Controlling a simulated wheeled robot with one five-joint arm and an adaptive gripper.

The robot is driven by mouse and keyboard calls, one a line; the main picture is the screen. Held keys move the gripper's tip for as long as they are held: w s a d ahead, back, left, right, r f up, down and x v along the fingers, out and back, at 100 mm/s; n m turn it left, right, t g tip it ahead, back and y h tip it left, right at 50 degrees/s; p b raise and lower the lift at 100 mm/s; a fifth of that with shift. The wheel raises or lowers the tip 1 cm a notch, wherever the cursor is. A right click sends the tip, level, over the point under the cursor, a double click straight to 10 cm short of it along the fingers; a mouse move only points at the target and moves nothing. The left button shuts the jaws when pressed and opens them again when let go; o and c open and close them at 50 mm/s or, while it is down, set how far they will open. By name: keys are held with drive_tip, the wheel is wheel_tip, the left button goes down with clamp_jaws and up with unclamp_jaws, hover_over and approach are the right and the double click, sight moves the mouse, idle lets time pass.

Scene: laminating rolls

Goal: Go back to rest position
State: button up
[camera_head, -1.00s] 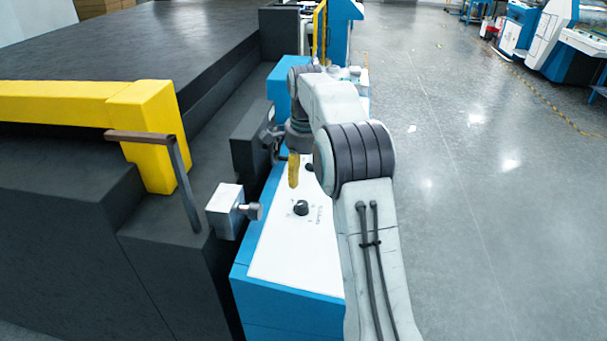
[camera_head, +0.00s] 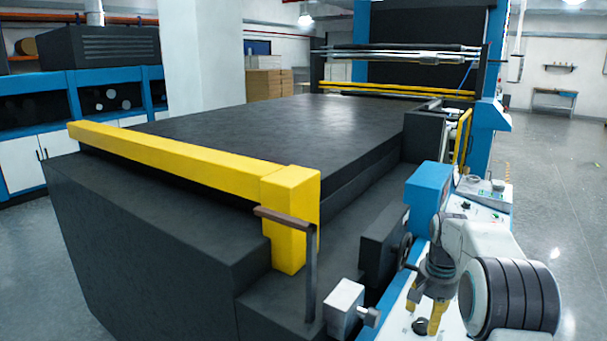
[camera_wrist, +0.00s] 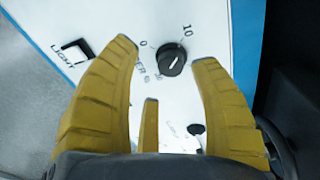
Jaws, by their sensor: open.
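My gripper (camera_head: 427,318) is at the lower right of the head view, over the white control panel on the side of the laminating machine. A black round knob (camera_wrist: 171,62) with a white mark sits on the panel (camera_wrist: 205,30) beyond the fingertips. A black switch labelled LIGHT (camera_wrist: 77,50) is left of the knob. A second black knob (camera_wrist: 196,129) is partly hidden by the right finger. Whether the fingers touch the panel cannot be told.
The dark machine bed (camera_head: 290,120) with a yellow bar (camera_head: 170,150) fills the middle. A bent handle (camera_head: 310,275), a grey block with a knob (camera_head: 343,305) and a handwheel (camera_head: 404,250) stand close left of my arm. Open floor (camera_head: 555,180) lies at the right.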

drive_tip(key=s+n, duration=0.1)
drive_tip(key=s+f, duration=0.1)
drive_tip(key=s, duration=0.1)
drive_tip(key=s+a+f+n+g, duration=0.1)
drive_tip(key=s, duration=0.1)
drive_tip(key=shift+a+f+n, duration=0.1)
drive_tip(key=shift+f+n, duration=0.15)
drive_tip(key=shift+n, duration=0.05)
drive_tip(key=s+a, duration=0.1)
drive_tip(key=s, duration=0.1)
drive_tip(key=s+n, duration=0.1)
drive_tip(key=s, duration=0.2)
drive_tip(key=s+a+n, duration=0.1)
drive_tip(key=s, duration=0.2)
drive_tip(key=shift+a+r, duration=0.3)
drive_tip(key=shift+r, duration=0.1)
drive_tip(key=s+a+r+n+t, duration=0.1)
drive_tip(key=s+a+r+t, duration=0.1)
drive_tip(key=s, duration=0.7)
drive_tip(key=s+a+r+n+t, duration=0.2)
drive_tip(key=s+a+r, duration=0.3)
drive_tip(key=s, duration=0.4)
drive_tip(key=shift+v, duration=0.95)
